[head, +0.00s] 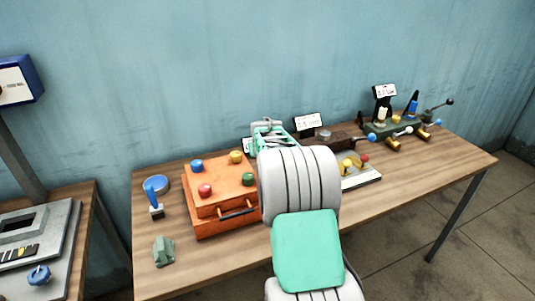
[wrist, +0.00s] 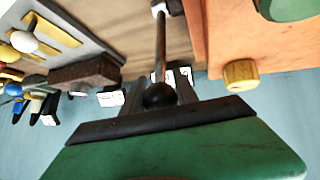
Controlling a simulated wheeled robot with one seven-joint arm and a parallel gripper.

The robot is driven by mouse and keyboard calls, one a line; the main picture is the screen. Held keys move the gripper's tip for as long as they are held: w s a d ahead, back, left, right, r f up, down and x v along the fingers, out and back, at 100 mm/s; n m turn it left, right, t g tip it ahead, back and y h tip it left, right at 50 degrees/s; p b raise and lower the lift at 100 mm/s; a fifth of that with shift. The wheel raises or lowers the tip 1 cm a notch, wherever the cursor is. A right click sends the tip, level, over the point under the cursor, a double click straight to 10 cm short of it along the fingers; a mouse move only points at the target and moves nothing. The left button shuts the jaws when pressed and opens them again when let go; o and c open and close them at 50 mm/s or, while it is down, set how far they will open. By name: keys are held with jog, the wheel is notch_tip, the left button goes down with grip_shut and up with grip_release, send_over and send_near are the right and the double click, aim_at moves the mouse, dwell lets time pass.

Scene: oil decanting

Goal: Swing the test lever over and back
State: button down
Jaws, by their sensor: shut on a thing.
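The test lever (wrist: 161,50) shows in the wrist view as a thin grey metal rod with a black ball knob. It runs from a small pale pivot at the top of the picture down between my fingers. My gripper (wrist: 160,90) is shut on the lever at its knob end, one dark finger on each side. In the head view my gripper (head: 268,132) shows only in part, beyond my arm and just right of the orange box. The lever is hidden behind my arm there.
The orange box (head: 222,216) with coloured knobs stands close to my gripper's left; its yellow knob (wrist: 240,73) is near in the wrist view. A plate with coloured knobs (head: 360,172) lies to the right. A green fixture (head: 383,129) stands farther right. The table's front right is clear.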

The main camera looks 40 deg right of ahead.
jog(key=shift+f, duration=0.1)
jog(key=c, duration=0.9)
grip_release()
jog(key=shift+c, duration=0.2)
jog(key=b+v, duration=0.1)
jog(key=v, duration=0.6)
jog(key=shift+s+r+b, duration=0.2)
jog(key=shift+r+b, duration=0.1)
